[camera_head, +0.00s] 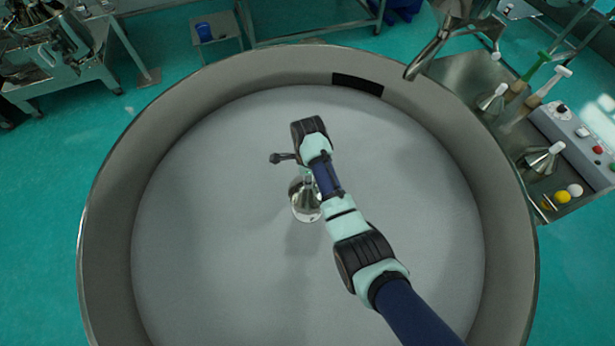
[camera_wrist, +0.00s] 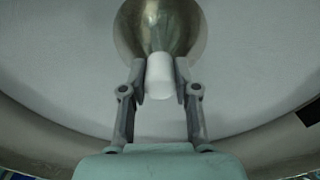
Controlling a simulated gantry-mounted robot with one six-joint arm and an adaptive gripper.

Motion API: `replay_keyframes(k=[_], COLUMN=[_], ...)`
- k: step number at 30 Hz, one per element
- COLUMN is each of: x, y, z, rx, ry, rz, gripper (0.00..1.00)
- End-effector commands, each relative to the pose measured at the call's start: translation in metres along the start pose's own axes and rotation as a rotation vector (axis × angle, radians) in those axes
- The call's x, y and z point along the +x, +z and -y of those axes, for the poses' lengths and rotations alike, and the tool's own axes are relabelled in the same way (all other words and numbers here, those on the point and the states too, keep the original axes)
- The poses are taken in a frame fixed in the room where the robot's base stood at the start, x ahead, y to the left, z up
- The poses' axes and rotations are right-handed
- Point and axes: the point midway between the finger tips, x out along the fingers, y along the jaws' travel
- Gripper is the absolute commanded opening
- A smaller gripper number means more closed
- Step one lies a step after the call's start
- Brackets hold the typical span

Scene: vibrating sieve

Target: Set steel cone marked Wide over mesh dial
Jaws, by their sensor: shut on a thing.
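My gripper (camera_wrist: 161,78) is shut on the white knob at the top of a shiny steel cone (camera_head: 306,201). In the wrist view the cone (camera_wrist: 181,28) flares out beyond the fingertips, with the white knob (camera_wrist: 160,82) between them. The cone is over the pale floor of the large round sieve (camera_head: 230,230); I cannot tell whether it touches that floor. No "Wide" mark can be read on it. A control box (camera_head: 570,133) at the right has small knobs and buttons; which one is the mesh dial cannot be told.
A steel side table (camera_head: 470,75) stands right of the sieve's raised rim (camera_head: 107,210). The sieve floor is otherwise clear.

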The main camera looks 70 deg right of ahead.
Motion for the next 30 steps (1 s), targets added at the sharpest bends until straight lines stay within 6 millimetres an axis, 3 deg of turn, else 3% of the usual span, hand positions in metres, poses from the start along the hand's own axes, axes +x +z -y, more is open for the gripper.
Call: replay_keyframes(k=[1, 30], x=[0.010, 0.095], y=[0.000, 0.000], z=[0.000, 0.001], rx=[0.000, -0.001], ry=[-0.001, -0.002], rz=[0.000, 0.001], gripper=[0.00, 0.00])
